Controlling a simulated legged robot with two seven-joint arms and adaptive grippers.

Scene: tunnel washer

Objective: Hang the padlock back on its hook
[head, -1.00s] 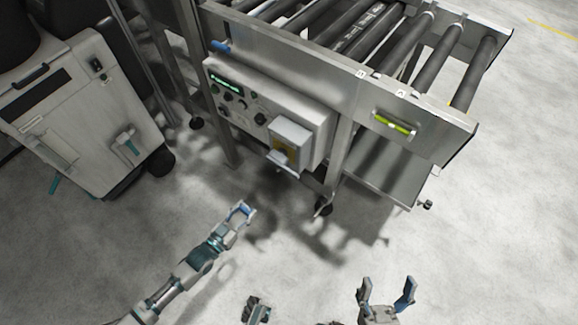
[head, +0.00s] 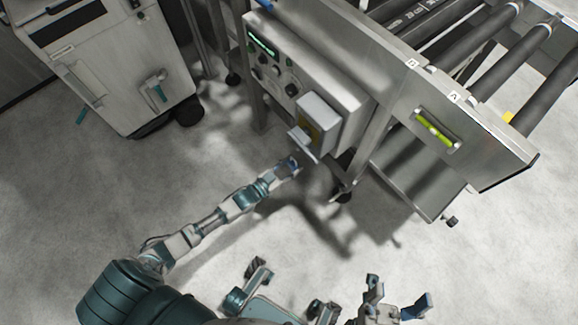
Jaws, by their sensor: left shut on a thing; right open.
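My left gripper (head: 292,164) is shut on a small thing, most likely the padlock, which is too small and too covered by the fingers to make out. It is below and slightly left of the grey switch box (head: 318,112) with a yellow plate (head: 308,134) on the machine's control panel, close to the box's lower edge in the picture. I cannot tell whether they touch. No hook can be clearly picked out. My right gripper (head: 398,293) is open and empty at the bottom of the picture, well away from the machine.
The control panel (head: 275,62) with knobs and a lit display hangs on the steel conveyor frame (head: 385,105). A roller conveyor (head: 480,55) runs above, with a yellow-green level (head: 436,130) on its side. A wheeled white cabinet (head: 115,65) stands left. The floor between is clear.

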